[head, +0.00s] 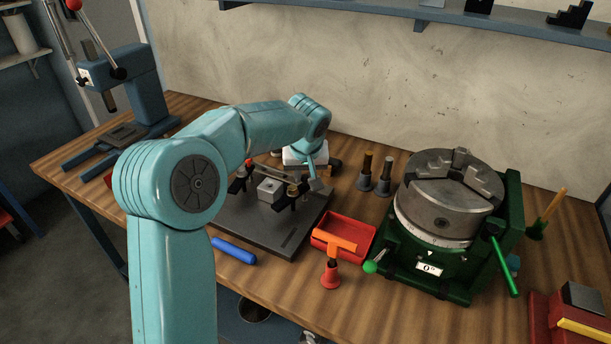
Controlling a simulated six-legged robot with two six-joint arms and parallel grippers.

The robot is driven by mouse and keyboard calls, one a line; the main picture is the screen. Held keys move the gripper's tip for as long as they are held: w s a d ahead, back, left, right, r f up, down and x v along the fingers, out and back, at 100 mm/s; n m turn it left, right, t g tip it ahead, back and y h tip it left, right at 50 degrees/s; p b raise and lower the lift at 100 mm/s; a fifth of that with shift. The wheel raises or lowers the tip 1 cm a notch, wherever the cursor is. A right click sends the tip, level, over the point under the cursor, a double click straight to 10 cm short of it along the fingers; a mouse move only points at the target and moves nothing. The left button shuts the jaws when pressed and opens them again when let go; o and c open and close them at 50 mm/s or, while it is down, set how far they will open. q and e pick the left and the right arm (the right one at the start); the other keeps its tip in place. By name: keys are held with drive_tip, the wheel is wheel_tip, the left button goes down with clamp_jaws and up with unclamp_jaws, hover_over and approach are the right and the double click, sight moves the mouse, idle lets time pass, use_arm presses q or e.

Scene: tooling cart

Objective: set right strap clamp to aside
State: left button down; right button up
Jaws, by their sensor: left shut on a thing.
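The fixture plate (292,240) lies on the wooden bench and carries a small grey block (270,187). The left strap clamp (239,178) stands at the block's left, dark with a reddish top. The right strap clamp (292,192) stands at the block's right, dark with an orange-brown top. My left gripper (316,184) reaches down from above to the outer side of the right strap clamp and is shut on it. Its fingertips are small here, and the exact grip is hard to see. My right gripper is not in view.
A red tray (357,229) sits right of the plate, with an orange-handled tool (333,262) in front. A green rotary table with chuck (447,205) fills the right. A blue cylinder (233,250) lies at the front.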

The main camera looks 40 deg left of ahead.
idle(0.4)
use_arm(q)
drive_tip(key=c, duration=1)
unclamp_jaws()
drive_tip(key=v, duration=1.6)
drive_tip(key=shift+w+r+p, duration=0.1)
drive_tip(key=shift+r+p, duration=0.1)
drive_tip(key=shift+p, duration=0.2)
